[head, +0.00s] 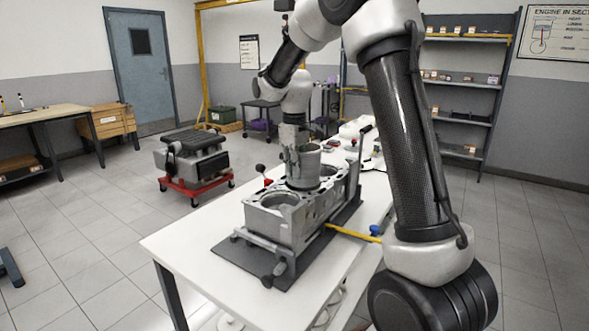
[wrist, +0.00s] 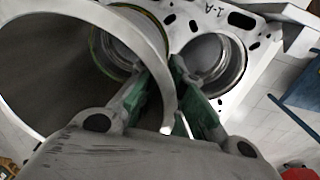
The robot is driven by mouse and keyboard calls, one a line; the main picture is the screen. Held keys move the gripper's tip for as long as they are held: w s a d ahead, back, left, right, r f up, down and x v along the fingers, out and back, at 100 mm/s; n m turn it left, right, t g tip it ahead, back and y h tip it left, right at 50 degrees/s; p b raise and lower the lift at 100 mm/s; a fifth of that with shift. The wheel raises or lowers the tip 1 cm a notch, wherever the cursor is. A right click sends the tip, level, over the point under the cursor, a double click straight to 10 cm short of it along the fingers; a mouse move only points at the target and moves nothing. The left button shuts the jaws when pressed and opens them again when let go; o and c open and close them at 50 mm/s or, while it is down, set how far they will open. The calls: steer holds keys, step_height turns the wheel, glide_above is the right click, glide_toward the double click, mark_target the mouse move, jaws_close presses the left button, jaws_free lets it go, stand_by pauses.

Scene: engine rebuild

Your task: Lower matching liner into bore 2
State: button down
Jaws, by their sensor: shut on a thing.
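A grey cylindrical liner (head: 305,166) stands upright at the middle of the engine block (head: 303,214). My gripper (head: 291,152) is shut on its wall. In the wrist view the liner (wrist: 158,44) fills the left side, its wall between the green pads of my gripper (wrist: 166,88). Two round openings show in the block deck beyond: one with a yellow-green ring (wrist: 94,45), partly hidden by the liner, and a bare metal one (wrist: 240,60). In the head view an open bore (head: 277,201) shows at the block's near end. I cannot tell whether the liner's lower edge is inside a bore.
The block sits on a dark mat (head: 232,257) on a white table (head: 185,243). A yellow-handled tool (head: 350,233) lies right of the block. A red wheeled stand (head: 197,190) with another engine part is on the floor behind left. The table's left front is clear.

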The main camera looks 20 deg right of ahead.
mark_target(295, 181)
steer(key=shift+f, duration=0.25)
steer(key=shift+f, duration=0.75)
steer(key=shift+f, duration=0.35)
steer(key=shift+f, duration=0.8)
steer(key=c, duration=1.5)
jaws_free()
step_height(295, 181, up, 12)
steer(key=shift+r, duration=0.1)
